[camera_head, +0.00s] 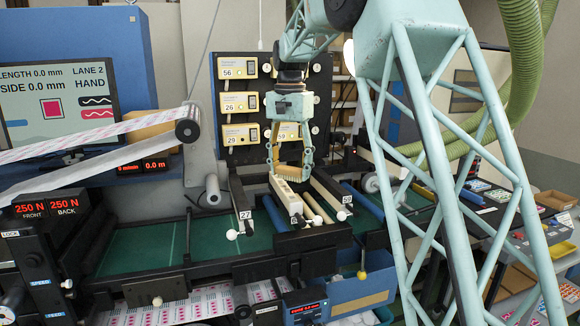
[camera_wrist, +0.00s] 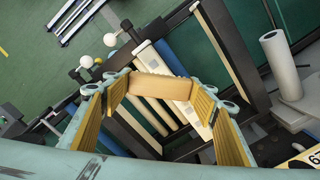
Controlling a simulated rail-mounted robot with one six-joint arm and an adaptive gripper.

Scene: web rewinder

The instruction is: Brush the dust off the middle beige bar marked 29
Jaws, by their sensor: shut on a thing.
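My gripper (camera_head: 290,168) hangs over the bars at the centre of the head view. In the wrist view my gripper (camera_wrist: 160,92) is shut on a tan block-like brush (camera_wrist: 162,87), held crosswise between the yellow-padded fingers. The brush's bristles are hidden from above. The middle beige bar (camera_head: 285,194) lies right below the fingers, between two dark arms. In the wrist view this beige bar (camera_wrist: 150,58) runs under the brush, which hides part of it. I cannot tell whether brush and bar touch. The bar's number and any dust are too small to make out.
A dark arm marked 27 (camera_head: 241,205) with a white knob stands left of the bar, and one marked 60 (camera_head: 331,193) right. Blue rollers (camera_head: 361,201) lie alongside. Behind is a black panel with yellow units (camera_head: 240,102). The green bed (camera_head: 140,246) at left is clear.

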